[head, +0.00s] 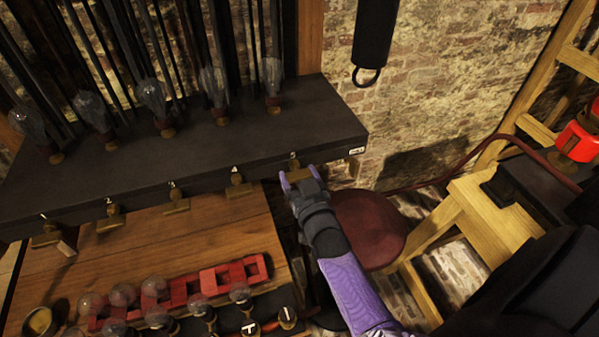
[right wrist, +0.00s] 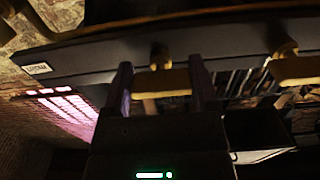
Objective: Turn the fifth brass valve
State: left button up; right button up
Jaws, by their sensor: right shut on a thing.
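The fifth brass valve (head: 295,172) sits at the right end of the black shelf's front edge, partly hidden by my right gripper (head: 298,180). The gripper's purple fingers are on either side of the valve's handle and shut on it. In the right wrist view the handle (right wrist: 160,83) lies crosswise between the two dark fingers (right wrist: 161,88), below its round stem. The fourth valve (head: 238,187) is to its left, and a neighbouring valve (right wrist: 295,70) shows at the right of the wrist view. My left gripper is not in view.
The black shelf (head: 215,150) carries several glass bulbs. Valves three (head: 176,204), two (head: 110,221) and one (head: 47,238) line its front edge. Below are a wooden tabletop (head: 170,245), a red rack (head: 215,280) and glass jars. A dark red stool (head: 375,230) stands by my right forearm.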

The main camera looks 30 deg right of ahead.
jog(key=o, duration=1.1)
jog(key=v, duration=1)
jog(key=shift+d+p, duration=0.1)
jog(key=shift+p, duration=0.2)
